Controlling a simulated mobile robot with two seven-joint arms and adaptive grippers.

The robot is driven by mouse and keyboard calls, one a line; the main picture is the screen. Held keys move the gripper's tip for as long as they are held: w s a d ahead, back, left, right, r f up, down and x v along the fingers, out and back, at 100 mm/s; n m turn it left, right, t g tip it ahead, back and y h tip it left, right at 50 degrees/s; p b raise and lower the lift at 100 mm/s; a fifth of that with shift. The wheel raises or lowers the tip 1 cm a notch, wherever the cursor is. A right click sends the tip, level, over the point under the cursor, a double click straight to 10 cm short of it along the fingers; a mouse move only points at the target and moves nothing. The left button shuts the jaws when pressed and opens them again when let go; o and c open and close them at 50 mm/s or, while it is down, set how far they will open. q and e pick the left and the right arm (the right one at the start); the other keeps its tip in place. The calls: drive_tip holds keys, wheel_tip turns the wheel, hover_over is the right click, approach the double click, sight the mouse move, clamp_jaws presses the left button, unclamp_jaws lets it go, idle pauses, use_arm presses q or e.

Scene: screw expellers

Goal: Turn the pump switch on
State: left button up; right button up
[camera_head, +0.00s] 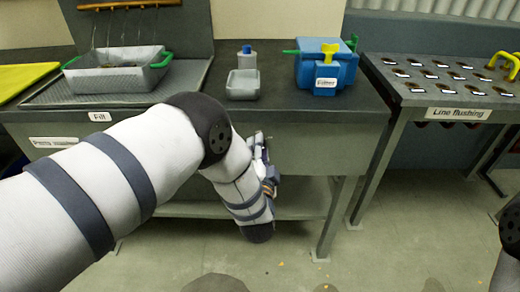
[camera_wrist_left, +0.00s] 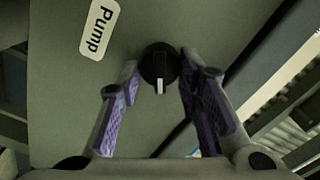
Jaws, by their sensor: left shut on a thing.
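The pump switch (camera_wrist_left: 158,62) is a round black knob with a white pointer mark. It sits on a grey panel under a white "Pump" label (camera_wrist_left: 99,29) in the left wrist view, with the mark pointing toward the picture's bottom. My left gripper (camera_wrist_left: 160,78) has its purple-padded fingers on either side of the knob and is shut on it. In the head view my left gripper (camera_head: 264,160) is at the counter's front face, and my arm hides the switch there. My right gripper is out of view.
The dark counter (camera_head: 290,103) holds a grey basket (camera_head: 115,80) with green handles, a small grey container (camera_head: 243,85) and a blue box (camera_head: 326,66). A "Line flushing" table (camera_head: 420,95) stands to the right. Open floor lies in front.

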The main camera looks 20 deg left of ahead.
use_arm(q)
drive_tip(key=shift+a, duration=0.1)
drive_tip(key=o, duration=1.1)
drive_tip(key=v, duration=1.2)
